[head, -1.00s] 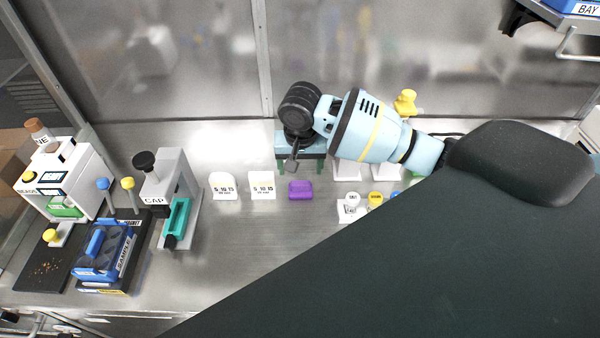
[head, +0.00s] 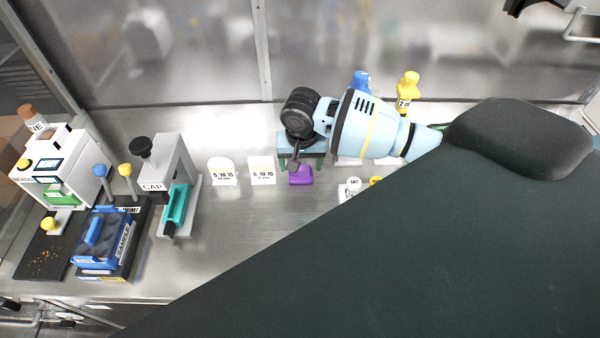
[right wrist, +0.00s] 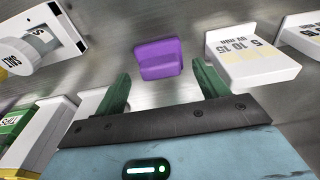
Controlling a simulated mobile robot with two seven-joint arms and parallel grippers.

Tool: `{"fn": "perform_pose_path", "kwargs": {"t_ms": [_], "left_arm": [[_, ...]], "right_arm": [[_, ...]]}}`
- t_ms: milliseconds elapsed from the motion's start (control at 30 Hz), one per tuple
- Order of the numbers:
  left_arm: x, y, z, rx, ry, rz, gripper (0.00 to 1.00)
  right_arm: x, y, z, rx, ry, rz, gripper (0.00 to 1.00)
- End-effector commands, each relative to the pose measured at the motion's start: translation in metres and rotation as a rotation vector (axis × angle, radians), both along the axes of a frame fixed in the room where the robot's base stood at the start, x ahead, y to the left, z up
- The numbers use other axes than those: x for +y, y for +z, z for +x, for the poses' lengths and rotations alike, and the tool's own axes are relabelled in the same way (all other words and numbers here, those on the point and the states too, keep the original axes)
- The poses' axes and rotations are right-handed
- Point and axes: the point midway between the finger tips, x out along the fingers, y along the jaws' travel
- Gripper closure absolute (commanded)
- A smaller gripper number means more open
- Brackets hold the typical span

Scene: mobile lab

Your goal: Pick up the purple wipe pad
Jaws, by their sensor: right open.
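The purple wipe pad (head: 300,176) lies on the metal bench, in front of my right gripper in the head view. My right gripper (head: 301,164) is open, with its two dark green fingers spread and nothing held between them. In the right wrist view the pad (right wrist: 158,60) sits just beyond the fingertips (right wrist: 162,78), between their lines and apart from both. In the head view part of my wrist overlaps the pad's upper edge. My left gripper is in neither view.
A cap press (head: 170,185) and blue sample rack (head: 100,240) are further left. The bench front of the pad is clear.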

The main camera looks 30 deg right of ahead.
Motion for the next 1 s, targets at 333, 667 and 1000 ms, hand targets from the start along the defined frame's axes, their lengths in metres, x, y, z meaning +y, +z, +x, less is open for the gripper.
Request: {"fn": "perform_pose_path", "kwargs": {"t_ms": [333,667,1000], "left_arm": [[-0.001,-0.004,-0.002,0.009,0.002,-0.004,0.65],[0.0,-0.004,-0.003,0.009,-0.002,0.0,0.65],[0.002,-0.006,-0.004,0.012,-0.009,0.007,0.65]], "right_arm": [[-0.001,-0.019,0.002,-0.001,0.0,0.0,0.27],[-0.001,-0.019,0.002,-0.001,0.0,0.0,0.57],[-0.001,-0.018,0.002,-0.001,0.0,0.0,0.75]]}}
